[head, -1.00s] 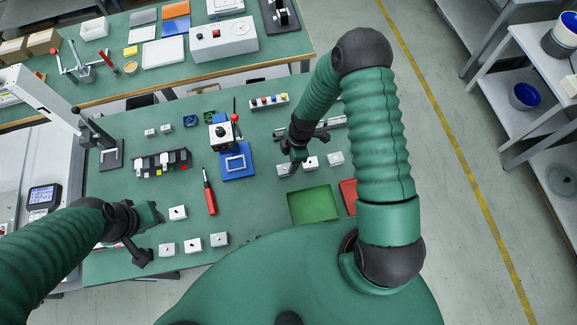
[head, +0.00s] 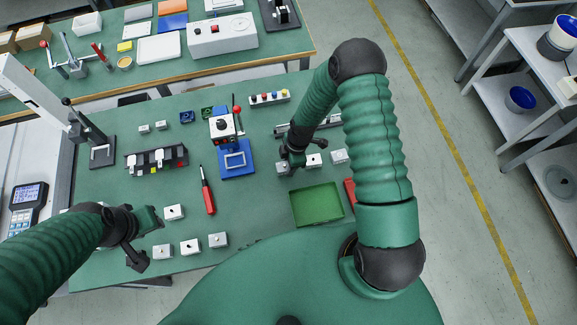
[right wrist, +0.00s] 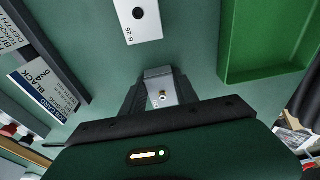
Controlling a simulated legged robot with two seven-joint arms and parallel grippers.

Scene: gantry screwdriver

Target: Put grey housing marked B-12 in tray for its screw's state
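A grey housing (head: 282,169) sits on the green table under my right gripper (head: 288,163). In the right wrist view, the same housing (right wrist: 158,74) lies between the two black fingers (right wrist: 161,96), with a brass screw showing. The fingers flank it closely; whether they press on it I cannot tell. No B-12 marking is readable. The neighbouring housing (right wrist: 138,18) reads B 26 and has a dark hole. More housings stand to the right (head: 339,156) and front left (head: 190,247). My left gripper (head: 155,222) is near the front-left housings; its fingers are unclear. The green tray (head: 317,204) looks empty.
A red tray (head: 350,191) is partly hidden behind my right arm. A red screwdriver (head: 207,190), a blue fixture (head: 237,160) and a black rack (head: 156,161) stand left of the right gripper. Bare table lies between the screwdriver and the green tray.

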